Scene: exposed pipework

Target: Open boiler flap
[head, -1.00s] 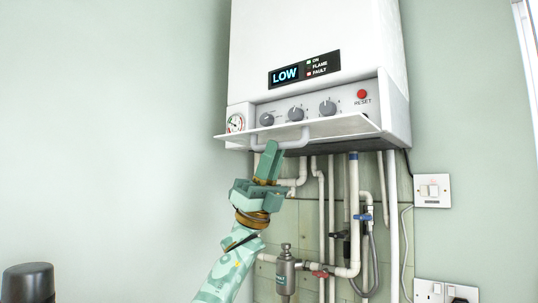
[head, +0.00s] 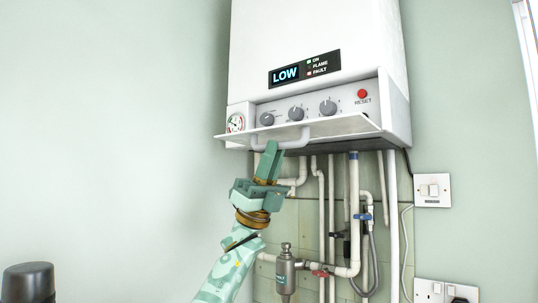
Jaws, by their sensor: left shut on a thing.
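The white boiler (head: 315,40) hangs on the wall, with a display reading LOW. Its flap (head: 335,129) is folded down and juts out from the lower front, close to level. The control panel behind it shows, with several grey knobs (head: 296,113), a round gauge (head: 236,122) and a red reset button (head: 362,94). A white bar handle (head: 285,142) is on the flap's near side. My left gripper (head: 270,150) is at the handle's left part, shut on it; the fingers hide part of it. My right gripper is not in view.
White pipes (head: 322,215) run down below the boiler, with blue-handled and red-handled valves and a metal filter (head: 286,270). A switch (head: 432,190) and a socket (head: 446,292) are on the right wall. The wall at left is bare; a dark cylinder (head: 28,283) stands lower left.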

